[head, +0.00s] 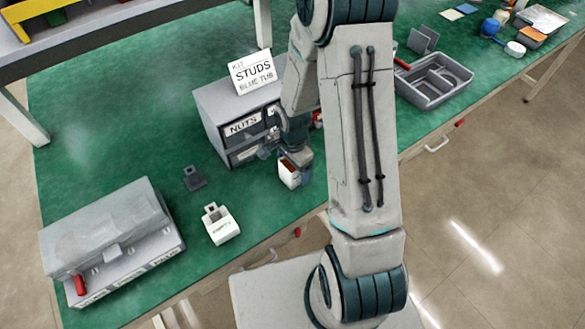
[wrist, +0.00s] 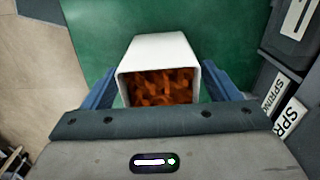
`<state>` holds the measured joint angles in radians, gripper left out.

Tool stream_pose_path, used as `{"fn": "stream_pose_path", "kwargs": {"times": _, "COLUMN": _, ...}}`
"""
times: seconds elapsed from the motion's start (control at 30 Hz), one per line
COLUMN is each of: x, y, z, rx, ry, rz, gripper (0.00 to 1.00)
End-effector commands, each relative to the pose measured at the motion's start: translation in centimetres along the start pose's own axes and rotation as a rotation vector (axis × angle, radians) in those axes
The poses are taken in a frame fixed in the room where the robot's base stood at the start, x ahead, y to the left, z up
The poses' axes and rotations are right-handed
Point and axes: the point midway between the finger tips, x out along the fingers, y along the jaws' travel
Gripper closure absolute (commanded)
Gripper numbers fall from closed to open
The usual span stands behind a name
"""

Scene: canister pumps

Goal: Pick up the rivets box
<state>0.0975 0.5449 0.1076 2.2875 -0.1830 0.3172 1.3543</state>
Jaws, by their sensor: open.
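A small white open-topped box (wrist: 158,52) filled with orange-brown pieces stands on the green bench. In the head view the box (head: 289,174) is in front of the grey drawer cabinet, just below my gripper (head: 294,160). No label on this box is readable, so I cannot tell that it is the rivets box. In the wrist view my gripper (wrist: 160,88) is open, with one blue finger on each side of the box. The box lies between the fingers; I cannot tell whether they touch it.
The drawer cabinet (head: 235,108) with "NUTS" and other labels stands close beside the gripper. A card reading "KIT STUDS BLUE TUB" (head: 253,73) rests on it. A white box marked "EMPTY" (head: 220,225), a dark holder (head: 194,178) and a grey lidded case (head: 110,240) are left. A grey tray (head: 437,82) is right.

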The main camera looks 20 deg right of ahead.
Motion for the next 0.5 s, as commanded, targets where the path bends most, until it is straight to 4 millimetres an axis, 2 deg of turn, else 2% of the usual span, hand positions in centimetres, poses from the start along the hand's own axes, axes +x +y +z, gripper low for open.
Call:
{"fn": "stream_pose_path", "kwargs": {"times": 0.27, "x": 0.3, "y": -0.04, "z": -0.01, "rx": -0.001, "ry": 0.001, "rz": -0.002, "gripper": 0.18}}
{"fn": "stream_pose_path", "kwargs": {"times": 0.3, "x": 0.3, "y": -0.04, "z": -0.01, "rx": -0.001, "ry": 0.001, "rz": -0.002, "gripper": 0.21}}
{"fn": "stream_pose_path", "kwargs": {"times": 0.5, "x": 0.29, "y": -0.04, "z": -0.01, "rx": -0.001, "ry": 0.001, "rz": -0.001, "gripper": 0.75}}
